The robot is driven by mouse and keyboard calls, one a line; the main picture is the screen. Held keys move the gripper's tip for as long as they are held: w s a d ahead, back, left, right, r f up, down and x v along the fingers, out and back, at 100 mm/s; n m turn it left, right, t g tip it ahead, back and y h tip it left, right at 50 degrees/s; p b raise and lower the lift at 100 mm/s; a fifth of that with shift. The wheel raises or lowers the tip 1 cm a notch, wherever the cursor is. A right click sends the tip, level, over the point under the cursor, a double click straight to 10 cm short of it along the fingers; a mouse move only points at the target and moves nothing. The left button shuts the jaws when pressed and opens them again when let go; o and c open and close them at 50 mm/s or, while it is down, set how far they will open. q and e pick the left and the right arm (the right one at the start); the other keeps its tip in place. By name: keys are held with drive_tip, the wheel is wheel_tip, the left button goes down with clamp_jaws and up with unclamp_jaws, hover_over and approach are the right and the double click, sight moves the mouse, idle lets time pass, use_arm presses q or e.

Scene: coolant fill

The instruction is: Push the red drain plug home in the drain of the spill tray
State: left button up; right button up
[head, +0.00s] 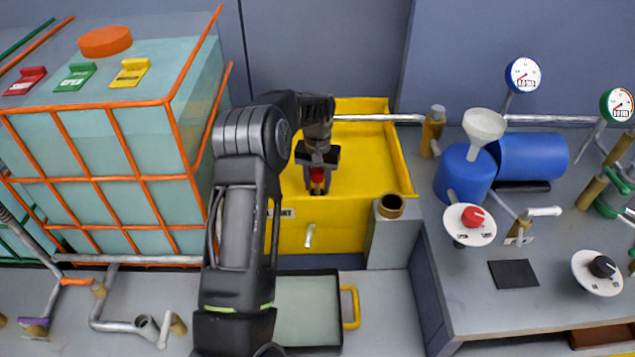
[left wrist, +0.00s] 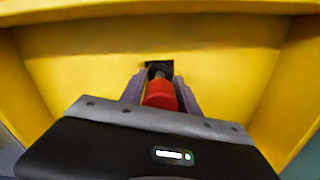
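The yellow spill tray (head: 376,155) stands at the middle back in the head view. My left gripper (head: 317,188) is over its front part, pointing down. Its fingers close on both sides of the red drain plug (head: 317,174). In the left wrist view the red plug (left wrist: 161,95) is between the fingers, its dark end pointing at the dark square drain (left wrist: 152,65) in the yellow floor. The plug's end overlaps the drain in that view; I cannot tell how deep it sits. My right gripper is not in view.
An orange-caged coolant tank (head: 90,150) stands left of the tray. Right of the tray are a brass-topped grey post (head: 391,207) and a bench with a blue can (head: 464,172) and a funnel (head: 485,125). A shallow dark-rimmed tray (head: 306,312) lies in front. Yellow walls surround the gripper.

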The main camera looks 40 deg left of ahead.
sight(318, 170)
use_arm(q)
drive_tip(key=o, duration=0.4)
drive_tip(key=shift+r, duration=0.1)
wheel_tip(318, 170, up, 8)
drive_tip(key=shift+f+b, duration=0.1)
drive_tip(key=shift+b, duration=0.35)
idle(0.8)
